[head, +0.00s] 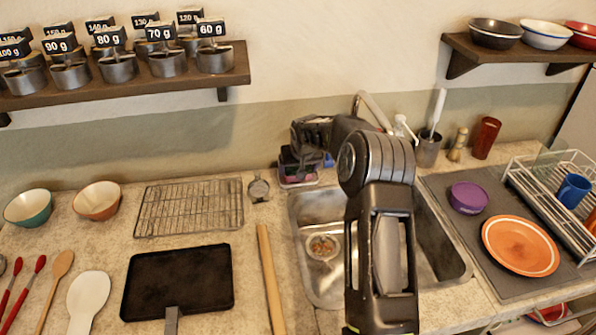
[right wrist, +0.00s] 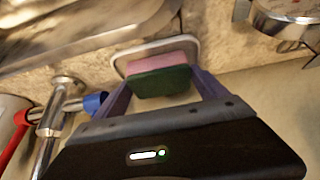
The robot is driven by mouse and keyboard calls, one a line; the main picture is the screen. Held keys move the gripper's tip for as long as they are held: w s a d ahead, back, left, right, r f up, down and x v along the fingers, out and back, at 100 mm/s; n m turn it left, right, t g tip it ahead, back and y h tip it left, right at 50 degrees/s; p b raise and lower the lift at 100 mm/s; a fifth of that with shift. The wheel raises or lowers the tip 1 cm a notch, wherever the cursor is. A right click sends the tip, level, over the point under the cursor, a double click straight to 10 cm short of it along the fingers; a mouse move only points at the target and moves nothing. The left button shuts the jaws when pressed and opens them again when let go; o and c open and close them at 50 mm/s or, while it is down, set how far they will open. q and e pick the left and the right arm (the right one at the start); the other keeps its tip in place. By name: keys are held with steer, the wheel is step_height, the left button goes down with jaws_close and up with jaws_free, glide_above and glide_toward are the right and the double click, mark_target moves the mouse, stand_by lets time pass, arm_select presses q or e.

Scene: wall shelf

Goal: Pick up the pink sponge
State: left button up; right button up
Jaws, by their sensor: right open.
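The pink sponge (right wrist: 160,62) has a dark green layer and sits in a white-rimmed dish (right wrist: 122,58) on the counter. In the right wrist view it is between the two purple-grey fingers of my right gripper (right wrist: 165,92), which is open, with the sponge at the fingertips. Whether either finger touches it I cannot tell. In the head view my right gripper (head: 305,160) is behind the sink over the dish, and a strip of pink shows below it (head: 295,180); the arm and hand hide part of that spot. My left gripper is not in view.
The metal sink (head: 300,215) lies in front of the dish, with the tap (head: 375,108) to the right. A small round scale (head: 259,188) and a wire rack (head: 190,206) are to the left. The wall is close behind.

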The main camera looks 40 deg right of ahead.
steer(key=shift+c, duration=0.5)
steer(key=c, duration=0.9)
steer(key=shift+o, duration=0.2)
steer(key=shift+r, duration=0.15)
steer(key=shift+r, duration=0.55)
step_height(320, 180, up, 17)
steer(key=b, duration=0.1)
steer(key=shift+f+b, duration=0.2)
steer(key=shift+b, duration=0.2)
